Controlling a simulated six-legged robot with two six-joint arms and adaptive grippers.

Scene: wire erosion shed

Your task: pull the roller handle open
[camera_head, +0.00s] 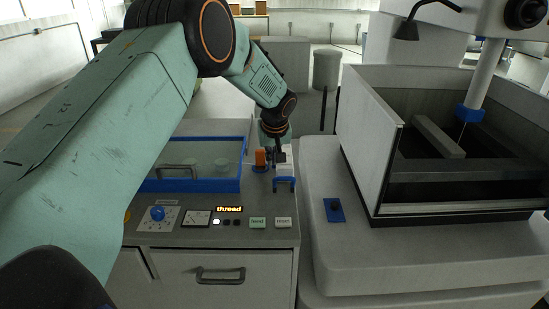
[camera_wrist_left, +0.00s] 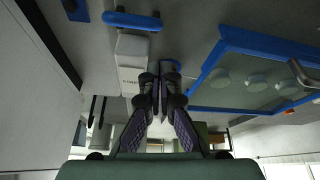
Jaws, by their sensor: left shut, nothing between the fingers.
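A white block (camera_head: 285,171) with a blue bar-shaped handle (camera_head: 284,182) at its front stands at the back right of the grey cabinet top; this looks like the roller handle. In the left wrist view the blue handle (camera_wrist_left: 132,20) lies beyond the white block (camera_wrist_left: 131,58). My left gripper (camera_head: 280,157) points down just behind the handle, beside the white block. In the left wrist view my left gripper (camera_wrist_left: 160,88) has its fingers together with nothing between them. It is apart from the blue handle. My right gripper is not in view.
An orange cylinder (camera_head: 261,156) stands left of the gripper. A blue-framed clear lid (camera_head: 207,185) is further left. A control panel with a lit "thread" display (camera_head: 229,209) is in front. A machine tank (camera_head: 371,150) rises to the right.

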